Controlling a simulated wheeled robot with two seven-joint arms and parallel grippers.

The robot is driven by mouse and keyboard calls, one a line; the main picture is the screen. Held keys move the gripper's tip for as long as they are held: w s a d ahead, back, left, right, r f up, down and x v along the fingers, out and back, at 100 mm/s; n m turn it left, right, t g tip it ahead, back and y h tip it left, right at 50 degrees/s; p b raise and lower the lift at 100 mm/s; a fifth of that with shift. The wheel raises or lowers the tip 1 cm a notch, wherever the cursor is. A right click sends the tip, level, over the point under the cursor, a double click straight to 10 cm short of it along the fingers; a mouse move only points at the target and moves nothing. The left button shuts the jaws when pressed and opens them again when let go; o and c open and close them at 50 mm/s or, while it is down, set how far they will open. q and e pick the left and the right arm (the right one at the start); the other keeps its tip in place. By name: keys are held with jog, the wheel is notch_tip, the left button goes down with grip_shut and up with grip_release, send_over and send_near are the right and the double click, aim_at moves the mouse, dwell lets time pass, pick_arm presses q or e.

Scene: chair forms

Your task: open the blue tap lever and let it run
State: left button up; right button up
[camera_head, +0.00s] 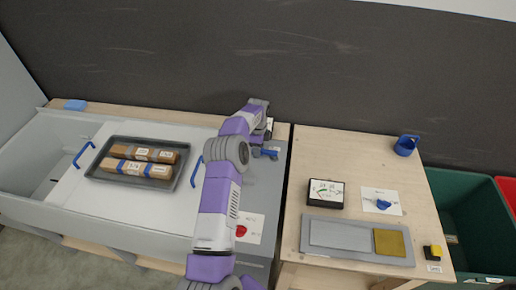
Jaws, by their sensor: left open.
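A blue lever-like bar (270,154) shows at the back right of the grey counter, partly hidden by my arm. My left gripper (265,138) is open right above and beside this bar. I cannot tell whether they touch. A tap body and any running water are hidden or too small to see. Another blue handle-like piece (384,205) sits on a white card on the wooden table. My right gripper is not in view.
A dark tray (108,174) with two wrapped brown packages lies on the white cover left of my arm.

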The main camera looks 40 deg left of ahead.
pick_arm(q)
grip_shut()
dwell(0.3)
